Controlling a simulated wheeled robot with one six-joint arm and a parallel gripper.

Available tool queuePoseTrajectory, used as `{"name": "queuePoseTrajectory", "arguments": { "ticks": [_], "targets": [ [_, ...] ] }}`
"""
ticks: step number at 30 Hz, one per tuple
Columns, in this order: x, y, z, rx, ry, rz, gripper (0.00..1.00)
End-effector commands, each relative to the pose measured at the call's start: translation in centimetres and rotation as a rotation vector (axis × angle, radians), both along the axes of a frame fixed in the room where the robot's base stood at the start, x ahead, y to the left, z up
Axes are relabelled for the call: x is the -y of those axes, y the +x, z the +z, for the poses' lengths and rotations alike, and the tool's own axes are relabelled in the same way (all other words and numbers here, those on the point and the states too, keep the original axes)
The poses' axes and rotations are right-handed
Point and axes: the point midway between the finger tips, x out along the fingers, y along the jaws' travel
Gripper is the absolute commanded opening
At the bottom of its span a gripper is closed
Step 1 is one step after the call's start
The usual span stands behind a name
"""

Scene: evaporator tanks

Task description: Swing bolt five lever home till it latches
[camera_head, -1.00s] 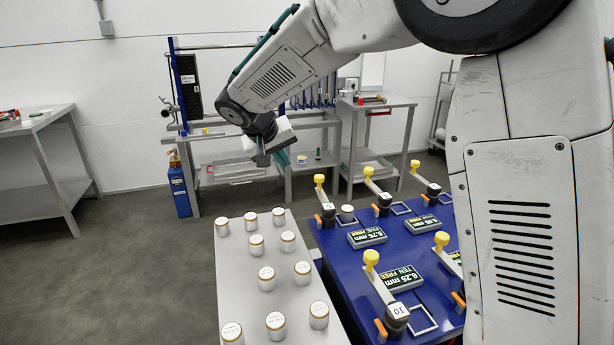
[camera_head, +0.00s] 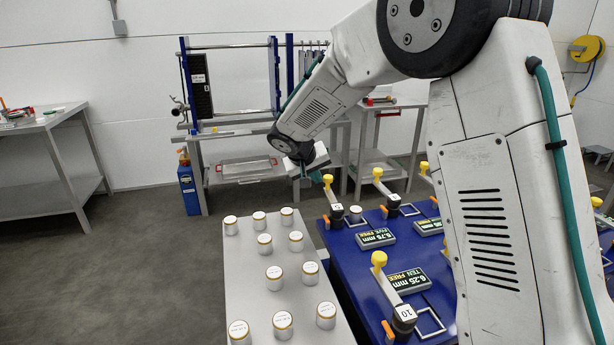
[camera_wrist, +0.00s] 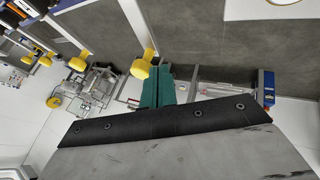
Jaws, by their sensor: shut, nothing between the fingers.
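The bolt five station on the blue table has a sign (camera_head: 375,238) reading 6.75 mm, FIVE, FREE. Left of it stands a lever (camera_head: 332,194) with a yellow knob (camera_head: 328,178) and a dark labelled block at its lower end; the label is too small to read. An orange tab shows beside the block. My gripper (camera_head: 317,177) is shut and empty, just left of this knob. In the wrist view, my teal fingers (camera_wrist: 157,78) are close beside a yellow knob (camera_wrist: 141,68); I cannot tell whether they touch.
A grey table (camera_head: 250,275) with several white-lidded jars stands left of the blue table (camera_head: 352,270). Other levers with yellow knobs stand nearby, including the one beside the TEN FREE sign (camera_head: 408,281). Open floor lies left; a workbench stands behind.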

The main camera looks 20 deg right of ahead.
Motion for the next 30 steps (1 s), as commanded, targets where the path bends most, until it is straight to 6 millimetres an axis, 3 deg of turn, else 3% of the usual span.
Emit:
{"name": "queuePoseTrajectory", "arguments": {
  "ticks": [30],
  "targets": [
    [1.3, 0.3, 0.0, 0.0, 0.0, -0.124, 0.0]
  ]
}}
